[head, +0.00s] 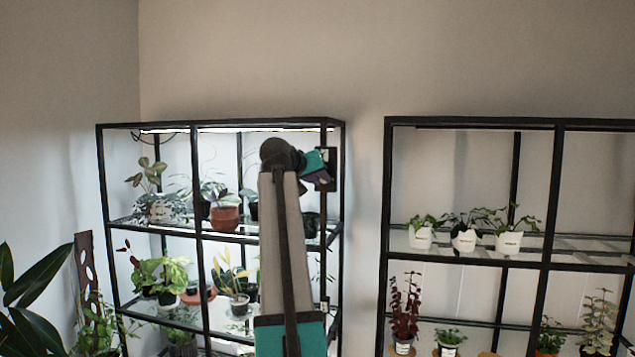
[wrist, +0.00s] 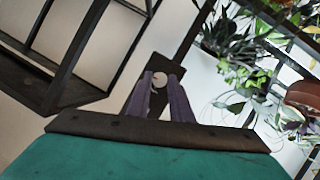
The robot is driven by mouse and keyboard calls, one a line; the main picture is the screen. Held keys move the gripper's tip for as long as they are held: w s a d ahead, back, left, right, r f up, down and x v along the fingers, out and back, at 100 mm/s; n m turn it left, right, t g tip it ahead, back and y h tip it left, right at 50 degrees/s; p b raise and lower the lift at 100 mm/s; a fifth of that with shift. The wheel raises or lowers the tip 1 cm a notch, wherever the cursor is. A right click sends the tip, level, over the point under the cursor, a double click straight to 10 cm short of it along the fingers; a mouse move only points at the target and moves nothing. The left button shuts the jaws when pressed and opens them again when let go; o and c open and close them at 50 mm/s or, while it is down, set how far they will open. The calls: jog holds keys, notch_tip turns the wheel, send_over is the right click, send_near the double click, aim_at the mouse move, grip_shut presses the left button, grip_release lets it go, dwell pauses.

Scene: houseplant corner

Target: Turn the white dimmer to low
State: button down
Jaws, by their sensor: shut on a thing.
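The white dimmer (wrist: 160,80) is a small round knob on a dark plate (wrist: 172,67), seen in the wrist view between my fingertips. A small reddish mark shows near its middle; I cannot read its setting. My gripper (wrist: 161,88) has purple fingers, one on each side of the knob, and is shut on it. In the head view my gripper (head: 322,178) is at the dark plate (head: 332,168) on the right post of the left shelf. There the knob is hidden by the gripper.
The lit left shelf (head: 220,123) holds several potted plants, including one in a terracotta pot (head: 225,217) left of my arm. The right shelf (head: 480,260) holds white pots and more plants. Bare wall shows between the two shelves. A leafy plant (head: 30,300) stands at the lower left.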

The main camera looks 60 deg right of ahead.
jog(key=n+t+h, duration=0.2)
jog(key=n, duration=0.9)
jog(key=f+n+t+h+p, duration=0.1)
jog(key=n+t+h, duration=0.1)
jog(key=n, duration=0.9)
jog(key=s+n+t+h+p, duration=0.1)
jog(key=n+t+h, duration=0.1)
jog(key=n, duration=0.9)
jog(key=shift+d+f+h, duration=0.15)
jog(key=shift+d+h, duration=0.1)
jog(key=shift+h, duration=0.45)
jog(key=n+t+p, duration=0.1)
jog(key=n, duration=0.1)
jog(key=n+y+p, duration=0.1)
jog(key=n+p, duration=0.1)
jog(key=shift+f+t, duration=0.15)
jog(key=shift+t, duration=0.25)
jog(key=shift+d+n, duration=0.1)
jog(key=shift+n, duration=0.3)
jog(key=shift+f, duration=0.1)
jog(key=c, duration=1.6)
grip_release()
jog(key=shift+s+d+f, duration=0.1)
jog(key=shift+d, duration=0.05)
